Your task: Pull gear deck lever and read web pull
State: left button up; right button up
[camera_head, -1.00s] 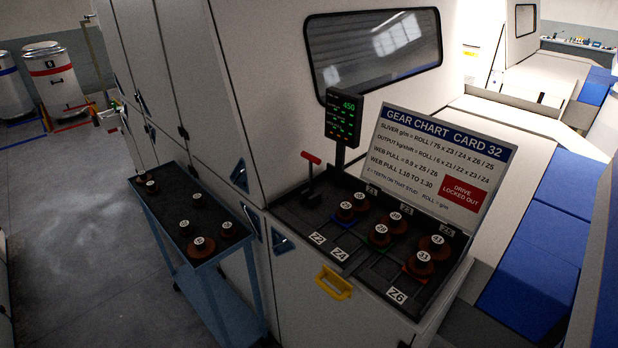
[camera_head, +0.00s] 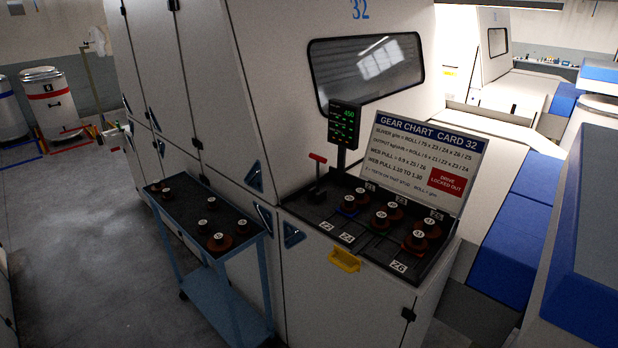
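The gear deck (camera_head: 330,217) is a dark tray on the front of the white carding machine. The lever (camera_head: 317,172) stands at its left rear, with a red crossbar handle on a dark stem. Several brown gears with numbered white tops sit on the deck, among them a gear (camera_head: 379,220) near the middle. The display (camera_head: 344,126) shows green readings, with 450 at the top. The gear chart board (camera_head: 425,158) stands behind the gears; it gives web pull as 0.9 x Z5 / Z6 and 1.10 to 1.30. Neither gripper shows.
A blue trolley (camera_head: 215,262) with several loose gears stands left of the deck. A yellow handle (camera_head: 344,260) is on the machine front below it. White cans (camera_head: 50,100) stand far left. Grey floor (camera_head: 90,240) is clear left of the trolley.

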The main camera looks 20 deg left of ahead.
aim_at(318, 158)
jog(key=z, duration=0.1)
jog(key=k, duration=0.4)
jog(key=u, duration=1.2)
jog(key=i, duration=1.3)
jog(key=z, duration=0.35)
